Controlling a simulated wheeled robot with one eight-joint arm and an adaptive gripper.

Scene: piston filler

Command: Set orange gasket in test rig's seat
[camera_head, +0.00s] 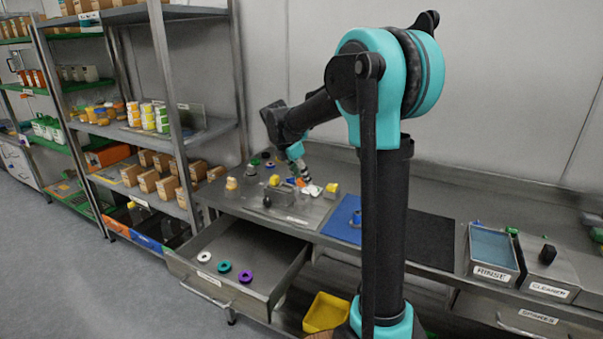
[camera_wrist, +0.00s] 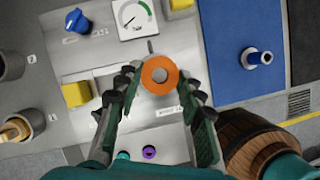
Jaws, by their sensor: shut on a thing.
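The orange gasket (camera_wrist: 148,76) is a flat ring in the wrist view, held between the two fingertips of my gripper (camera_wrist: 163,73). A grey round shape shows through its hole; I cannot tell whether that is the seat or whether the gasket touches it. The test rig (camera_wrist: 100,60) is a pale panel under the gripper, with a dial gauge (camera_wrist: 136,18) just beyond the gasket. The seat itself is not clearly visible. In the head view my gripper (camera_head: 298,180) is over the left part of the bench, with the gasket too small to make out surely.
A blue knob (camera_wrist: 77,21) and yellow blocks (camera_wrist: 76,94) flank the gripper. A blue mat (camera_wrist: 240,85) with a blue fitting (camera_wrist: 260,58) lies to the right. The open drawer (camera_head: 262,297) holds white, teal and purple rings. A wooden barrel (camera_wrist: 250,143) shows at lower right.

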